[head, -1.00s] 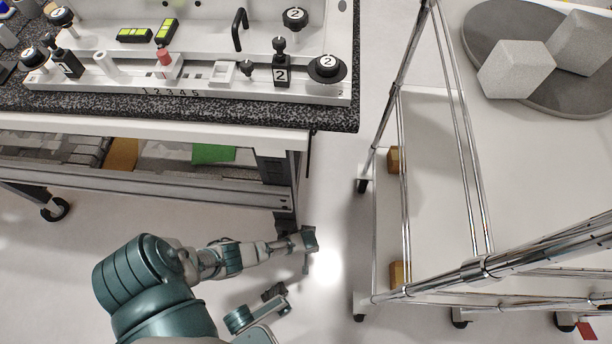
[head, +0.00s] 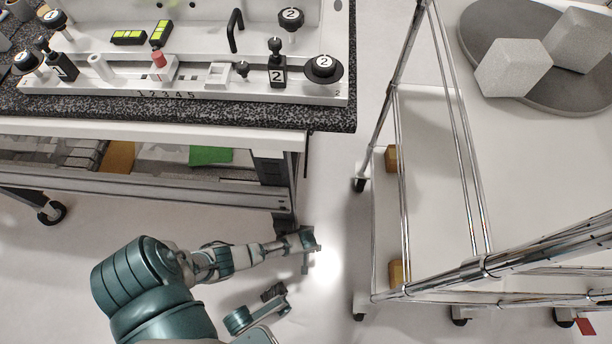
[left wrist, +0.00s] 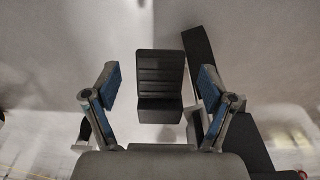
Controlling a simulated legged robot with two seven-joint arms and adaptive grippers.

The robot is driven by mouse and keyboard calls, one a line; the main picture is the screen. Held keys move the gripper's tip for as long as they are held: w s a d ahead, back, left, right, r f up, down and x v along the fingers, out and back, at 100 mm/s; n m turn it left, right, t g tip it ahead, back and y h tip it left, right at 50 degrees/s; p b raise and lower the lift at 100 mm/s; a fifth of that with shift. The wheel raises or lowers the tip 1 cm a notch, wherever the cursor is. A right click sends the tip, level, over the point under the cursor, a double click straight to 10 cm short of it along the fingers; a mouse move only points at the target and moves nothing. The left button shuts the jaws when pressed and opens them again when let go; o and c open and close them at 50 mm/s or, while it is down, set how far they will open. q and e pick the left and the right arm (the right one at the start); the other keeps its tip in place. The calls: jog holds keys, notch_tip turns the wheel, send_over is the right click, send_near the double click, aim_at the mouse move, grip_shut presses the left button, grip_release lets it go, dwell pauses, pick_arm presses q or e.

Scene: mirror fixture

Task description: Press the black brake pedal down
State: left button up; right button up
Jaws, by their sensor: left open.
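The black brake pedal (left wrist: 160,72) shows in the left wrist view as an upright ribbed pad with a plain lower part. It appears centred between the two blue-padded fingers of my left gripper (left wrist: 160,84). The fingers are open and apart from it in the picture; I cannot tell the depth gap. A longer black pedal (left wrist: 200,58) stands just right of it, partly behind the right finger. In the head view my left gripper (head: 306,243) is low beside the table leg. I cannot make out the brake pedal there. My right gripper is not in view.
The speckled table (head: 200,112) with a white panel of knobs and switches (head: 120,84) stands above and left of my arm. Pale floor shows between table and cart.

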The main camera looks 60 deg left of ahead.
pick_arm(q)
jog(key=r, duration=0.5)
jog(key=shift+s+d+r, duration=0.1)
jog(key=shift+s+d, duration=0.05)
jog(key=shift+s, duration=0.05)
jog(key=shift+d, duration=0.1)
